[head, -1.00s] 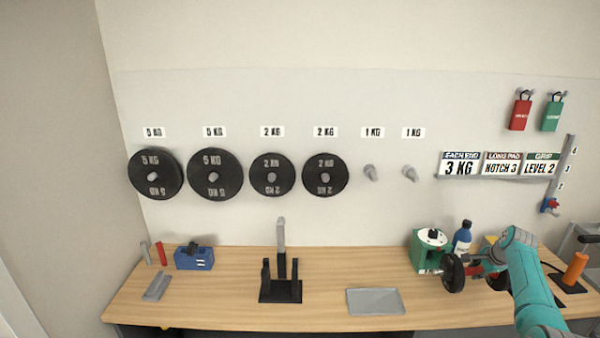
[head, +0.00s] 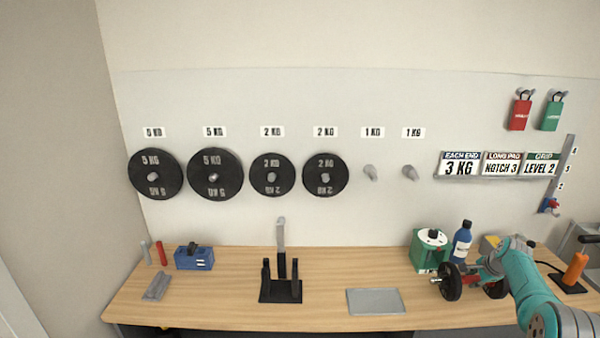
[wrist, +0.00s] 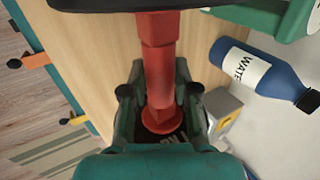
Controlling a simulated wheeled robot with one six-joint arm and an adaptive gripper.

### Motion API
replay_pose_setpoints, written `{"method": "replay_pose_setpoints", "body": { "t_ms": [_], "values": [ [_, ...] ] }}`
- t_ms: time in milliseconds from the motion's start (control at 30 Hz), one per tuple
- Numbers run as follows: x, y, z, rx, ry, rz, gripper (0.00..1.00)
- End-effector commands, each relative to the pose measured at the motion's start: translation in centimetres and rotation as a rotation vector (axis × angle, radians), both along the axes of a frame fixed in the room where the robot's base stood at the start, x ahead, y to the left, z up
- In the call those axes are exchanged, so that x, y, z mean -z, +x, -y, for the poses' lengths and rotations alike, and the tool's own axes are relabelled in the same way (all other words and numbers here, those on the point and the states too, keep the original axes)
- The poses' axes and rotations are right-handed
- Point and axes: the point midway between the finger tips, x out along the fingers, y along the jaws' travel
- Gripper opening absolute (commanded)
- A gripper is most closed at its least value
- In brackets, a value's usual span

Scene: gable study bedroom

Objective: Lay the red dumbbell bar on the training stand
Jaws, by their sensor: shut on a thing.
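The red dumbbell bar (wrist: 160,75) runs between the jaws of my gripper (wrist: 160,95), which is shut on its grip. A dark plate (wrist: 130,4) on the bar shows at the wrist view's top edge. In the head view the bar's near-left plate (head: 450,282) and right plate (head: 496,289) show at the right of the desk, with my gripper (head: 487,270) between them. I cannot tell how high the bar is above the desk. The black training stand (head: 281,291), with two short uprights and a grey post behind, is empty at the desk's middle.
A grey tray (head: 375,301) lies between stand and dumbbell. A green machine (head: 428,252) and blue water bottle (head: 462,241) stand behind the dumbbell. An orange handle (head: 575,268) is at right. A blue box (head: 194,258) is at left. The desk beside the stand is clear.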

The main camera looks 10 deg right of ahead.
Motion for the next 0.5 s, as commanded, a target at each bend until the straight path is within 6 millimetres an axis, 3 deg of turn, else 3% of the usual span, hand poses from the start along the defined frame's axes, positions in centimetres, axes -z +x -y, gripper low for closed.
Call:
{"method": "replay_pose_setpoints", "body": {
  "t_ms": [233, 267, 333, 367, 500],
  "values": [
    [-0.23, 0.12, 0.08, 0.001, -0.002, 0.005, 0.00],
    [-0.23, 0.12, 0.08, 0.001, -0.002, 0.005, 0.37],
    [-0.21, 0.12, 0.08, 0.001, -0.002, 0.004, 0.54],
    [-0.19, 0.11, 0.07, 0.000, -0.001, 0.004, 0.59],
    [-0.09, 0.06, 0.04, 0.000, -0.001, 0.002, 0.59]
  ]
}}
